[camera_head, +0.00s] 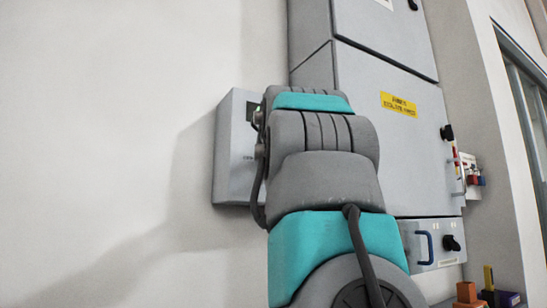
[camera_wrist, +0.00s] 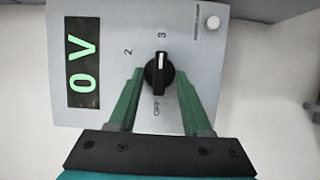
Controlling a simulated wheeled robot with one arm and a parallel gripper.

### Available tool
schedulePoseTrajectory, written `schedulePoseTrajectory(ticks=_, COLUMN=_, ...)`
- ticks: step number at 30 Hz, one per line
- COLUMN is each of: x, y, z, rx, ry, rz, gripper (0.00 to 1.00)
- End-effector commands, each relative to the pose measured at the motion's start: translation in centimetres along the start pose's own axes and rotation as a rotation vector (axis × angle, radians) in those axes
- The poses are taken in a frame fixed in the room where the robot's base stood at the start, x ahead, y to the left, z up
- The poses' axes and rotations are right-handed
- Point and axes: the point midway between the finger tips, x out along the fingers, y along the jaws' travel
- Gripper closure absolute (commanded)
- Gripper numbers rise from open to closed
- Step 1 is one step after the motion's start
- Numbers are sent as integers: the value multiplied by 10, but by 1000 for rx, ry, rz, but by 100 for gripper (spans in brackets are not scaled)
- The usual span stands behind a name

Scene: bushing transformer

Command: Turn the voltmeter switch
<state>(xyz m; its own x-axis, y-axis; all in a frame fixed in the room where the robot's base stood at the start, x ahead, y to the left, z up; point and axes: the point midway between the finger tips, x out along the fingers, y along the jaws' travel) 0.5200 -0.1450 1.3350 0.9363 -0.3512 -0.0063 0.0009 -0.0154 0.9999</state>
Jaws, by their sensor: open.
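The voltmeter is a pale grey wall box (camera_head: 232,160) in the head view, largely hidden behind my arm. In the wrist view its panel (camera_wrist: 115,75) shows a dark display (camera_wrist: 83,65) with green characters reading "0 V", turned sideways. The black rotary switch (camera_wrist: 160,74) sits on the panel, with labels "2", "3" and "OFF" around it. Its white mark lies on the upper half, towards the "3". My gripper (camera_wrist: 159,72) is open, its green fingers on either side of the switch. I cannot tell whether they touch it. The head view does not show the fingers.
A tall grey cabinet (camera_head: 395,135) with a yellow label stands right of the voltmeter, with a lower unit (camera_head: 433,243) bearing a blue handle. Bare wall (camera_head: 100,130) lies to the left.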

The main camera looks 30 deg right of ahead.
Motion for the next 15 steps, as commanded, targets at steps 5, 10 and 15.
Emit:
schedulePoseTrajectory(ticks=5, x=0, y=0, z=0, rx=0, ry=0, rz=0, gripper=51)
schedulePoseTrajectory(ticks=10, x=-8, y=-1, z=0, rx=2, ry=-1, rz=0, gripper=51)
schedulePoseTrajectory(ticks=15, x=-29, y=-2, z=-2, rx=1, ry=1, rz=3, gripper=51)
